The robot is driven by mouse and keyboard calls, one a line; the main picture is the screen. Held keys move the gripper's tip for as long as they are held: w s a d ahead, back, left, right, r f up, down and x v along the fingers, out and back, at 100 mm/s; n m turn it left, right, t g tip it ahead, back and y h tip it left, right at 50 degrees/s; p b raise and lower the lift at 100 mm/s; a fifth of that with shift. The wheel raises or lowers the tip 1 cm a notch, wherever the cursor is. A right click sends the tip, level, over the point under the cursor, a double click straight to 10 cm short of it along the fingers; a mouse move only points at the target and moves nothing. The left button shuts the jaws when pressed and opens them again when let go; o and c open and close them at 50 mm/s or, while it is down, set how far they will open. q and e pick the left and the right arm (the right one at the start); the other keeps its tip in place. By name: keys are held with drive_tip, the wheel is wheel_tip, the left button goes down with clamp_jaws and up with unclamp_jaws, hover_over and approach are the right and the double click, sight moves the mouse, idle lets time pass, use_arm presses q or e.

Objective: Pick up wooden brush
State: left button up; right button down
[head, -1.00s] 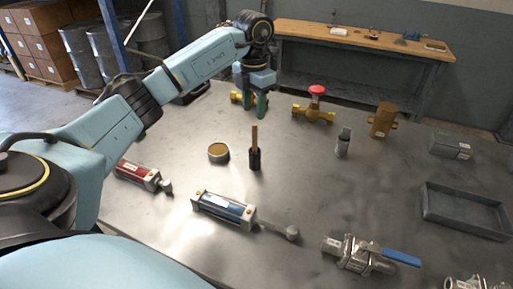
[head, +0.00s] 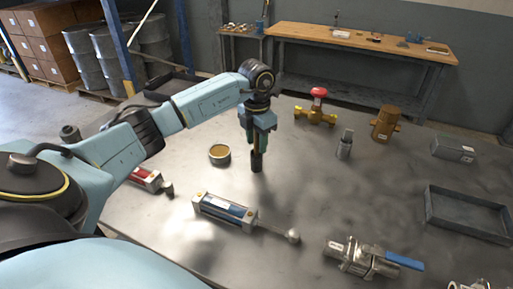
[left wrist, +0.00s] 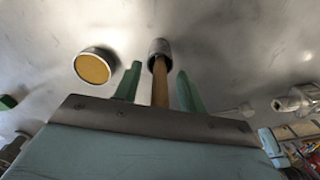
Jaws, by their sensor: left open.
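The wooden brush (head: 257,163) stands upright on the grey table, its dark lower end showing below my left gripper (head: 259,145). In the head view its wooden handle is mostly hidden by the fingers. In the left wrist view the brush (left wrist: 160,48) has a tan handle running up between the two green fingertips of my left gripper (left wrist: 158,82). There is a gap on each side of the handle. The left gripper is open and points down around the handle. My right gripper is out of view.
A round tin (head: 219,155) stands close left of the brush. A blue cylinder (head: 225,211) lies in front. A red-handled brass valve (head: 316,110), a grey bottle (head: 345,144) and a brass fitting (head: 386,123) stand behind right. An empty tray (head: 466,231) lies at right.

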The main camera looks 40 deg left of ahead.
use_arm(q)
drive_tip(key=shift+c, duration=0.4)
clamp_jaws()
drive_tip(key=shift+r, duration=0.1)
